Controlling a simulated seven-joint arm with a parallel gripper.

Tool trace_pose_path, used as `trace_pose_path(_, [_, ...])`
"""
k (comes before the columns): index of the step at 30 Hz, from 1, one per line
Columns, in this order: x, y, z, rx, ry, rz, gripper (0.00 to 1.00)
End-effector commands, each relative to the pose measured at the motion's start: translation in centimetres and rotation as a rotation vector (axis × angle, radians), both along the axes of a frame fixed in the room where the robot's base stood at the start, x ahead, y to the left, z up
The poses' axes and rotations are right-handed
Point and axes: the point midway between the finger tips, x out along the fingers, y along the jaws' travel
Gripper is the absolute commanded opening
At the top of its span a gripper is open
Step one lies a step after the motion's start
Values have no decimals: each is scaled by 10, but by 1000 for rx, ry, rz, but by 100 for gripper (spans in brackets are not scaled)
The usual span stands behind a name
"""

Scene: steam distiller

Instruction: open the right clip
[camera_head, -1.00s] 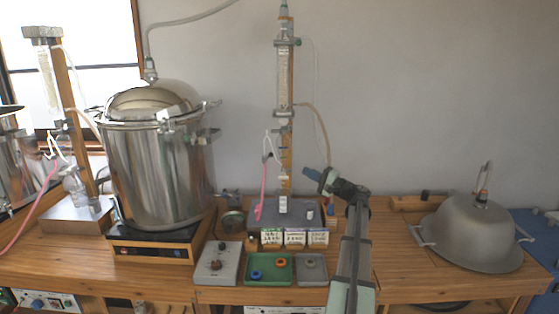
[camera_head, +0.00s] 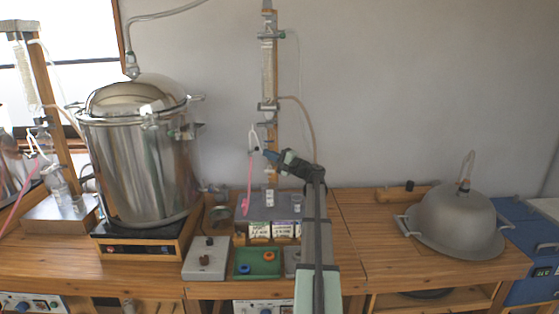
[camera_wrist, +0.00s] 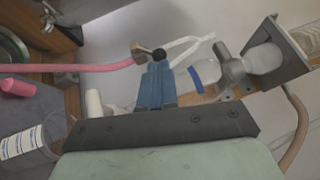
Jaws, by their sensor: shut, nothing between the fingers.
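The steel pot (camera_head: 145,170) with its domed lid stands on a hot plate at the left in the head view. Metal clip hardware (camera_head: 186,131) shows at the pot's right rim; its exact state is too small to tell. My gripper (camera_head: 268,154) is in front of the glass column, well to the right of the pot and apart from that clip. In the wrist view, the blue fingers of my gripper (camera_wrist: 158,66) are together and empty. Their tips are close to a black knob (camera_wrist: 158,54) by the pink tube; I cannot tell whether they touch.
The glass column (camera_head: 268,75) on its wooden stand is right by my gripper. The pink tube (camera_head: 249,185) hangs beside it. A green tray (camera_head: 257,275) and a grey box (camera_head: 205,259) lie in front. A grey dome (camera_head: 458,220) stands at the right.

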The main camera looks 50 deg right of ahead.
Motion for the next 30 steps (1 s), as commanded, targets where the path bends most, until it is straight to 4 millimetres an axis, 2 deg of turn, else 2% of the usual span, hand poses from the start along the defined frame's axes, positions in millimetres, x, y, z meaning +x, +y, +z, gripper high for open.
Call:
trace_pose_path(3, [12, 2, 3, 0, 0, 1, 0])
trace_pose_path(9, [21, 4, 4, 0, 0, 0, 0])
trace_pose_path(30, [22, 5, 8, -39, 39, 0, 0])
